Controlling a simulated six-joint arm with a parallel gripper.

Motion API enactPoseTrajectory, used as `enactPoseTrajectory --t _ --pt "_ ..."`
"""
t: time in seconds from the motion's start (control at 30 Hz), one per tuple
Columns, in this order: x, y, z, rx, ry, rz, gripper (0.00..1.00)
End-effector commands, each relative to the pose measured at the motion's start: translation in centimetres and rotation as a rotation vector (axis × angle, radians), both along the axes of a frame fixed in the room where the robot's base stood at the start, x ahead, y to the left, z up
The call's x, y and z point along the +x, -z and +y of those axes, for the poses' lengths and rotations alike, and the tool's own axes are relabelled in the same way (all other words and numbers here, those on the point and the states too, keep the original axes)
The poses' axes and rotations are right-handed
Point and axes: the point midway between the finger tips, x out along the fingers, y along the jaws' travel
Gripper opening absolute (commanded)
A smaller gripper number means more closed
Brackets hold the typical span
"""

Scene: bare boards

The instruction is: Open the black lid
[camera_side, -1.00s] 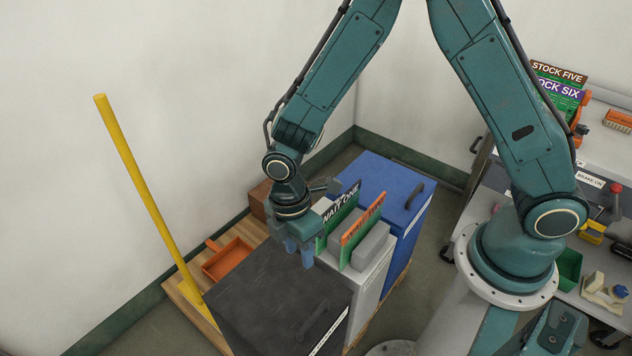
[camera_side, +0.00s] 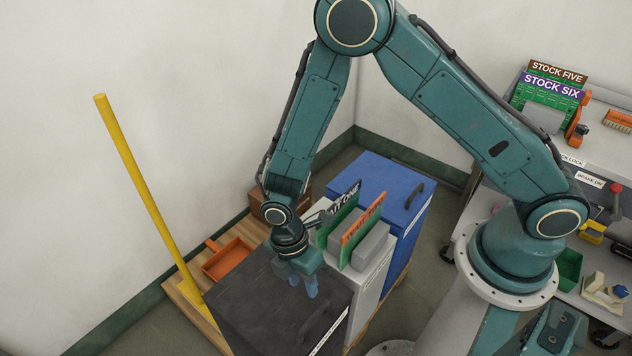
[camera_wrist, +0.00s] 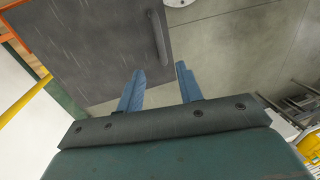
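The black lid (camera_side: 262,300) is the flat dark top of a bin at the front of a row of bins. It looks closed. Its bar handle (camera_side: 313,321) runs near the right edge. In the wrist view the lid (camera_wrist: 95,45) fills the upper left, with its handle (camera_wrist: 158,37) at its right side. My gripper (camera_side: 304,288) is above the lid, pointing down, a little behind the handle. In the wrist view my gripper's blue fingers (camera_wrist: 160,82) are apart with nothing between them, and the handle lies beyond their tips, not touched.
A grey-white bin (camera_side: 372,283) with upright signs and a blue-lidded bin (camera_side: 384,187) stand behind. A yellow pole (camera_side: 145,195) leans at the left by an orange dustpan (camera_side: 230,259). A cluttered grey bench (camera_side: 602,150) is at the right.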

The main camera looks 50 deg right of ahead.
Motion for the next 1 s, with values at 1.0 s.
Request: enactPoseTrajectory --t 1.0 --pt "-2.2 10.9 0.0 -0.001 0.000 0.002 0.36"
